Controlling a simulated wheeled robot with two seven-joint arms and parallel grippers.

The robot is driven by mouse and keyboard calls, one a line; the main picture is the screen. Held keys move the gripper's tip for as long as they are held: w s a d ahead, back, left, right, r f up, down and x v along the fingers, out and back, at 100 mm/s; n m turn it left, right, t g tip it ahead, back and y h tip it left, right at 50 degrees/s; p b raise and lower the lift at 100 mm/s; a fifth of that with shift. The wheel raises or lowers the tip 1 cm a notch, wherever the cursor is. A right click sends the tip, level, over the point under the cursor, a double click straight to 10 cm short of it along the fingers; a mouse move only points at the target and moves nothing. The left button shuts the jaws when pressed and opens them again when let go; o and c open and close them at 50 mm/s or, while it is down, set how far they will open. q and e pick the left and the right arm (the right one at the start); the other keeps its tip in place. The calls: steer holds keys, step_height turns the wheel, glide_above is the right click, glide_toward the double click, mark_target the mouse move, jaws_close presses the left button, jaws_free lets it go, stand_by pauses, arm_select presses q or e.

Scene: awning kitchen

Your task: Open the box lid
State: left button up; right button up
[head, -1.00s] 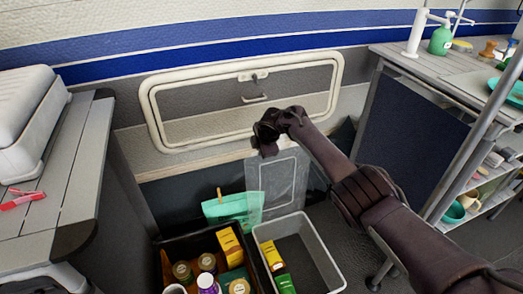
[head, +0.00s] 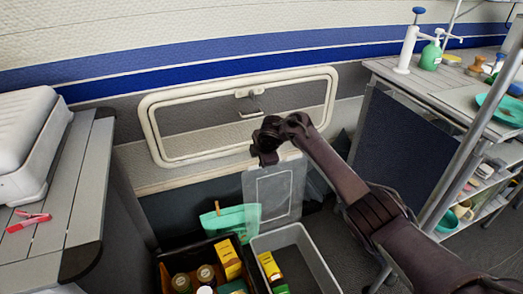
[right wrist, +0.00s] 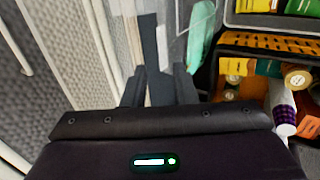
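A grey open-topped box (head: 326,268) stands on the floor with a few yellow and green items inside. Its translucent lid (head: 282,192) stands roughly upright along its back side. My right gripper (head: 264,158) is at the lid's upper left edge; I cannot tell whether it touches it. My left gripper is not in view.
A dark crate (head: 166,268) with bottles and yellow packets stands left of the box. A teal bag (head: 230,219) is behind it. A framed wall hatch (head: 150,132) is behind my gripper. Tables stand at left (head: 76,165) and right (head: 400,72).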

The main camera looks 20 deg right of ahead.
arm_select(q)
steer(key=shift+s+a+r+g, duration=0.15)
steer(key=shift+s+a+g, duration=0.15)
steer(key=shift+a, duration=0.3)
arm_select(e)
steer(key=shift+v, duration=1.15)
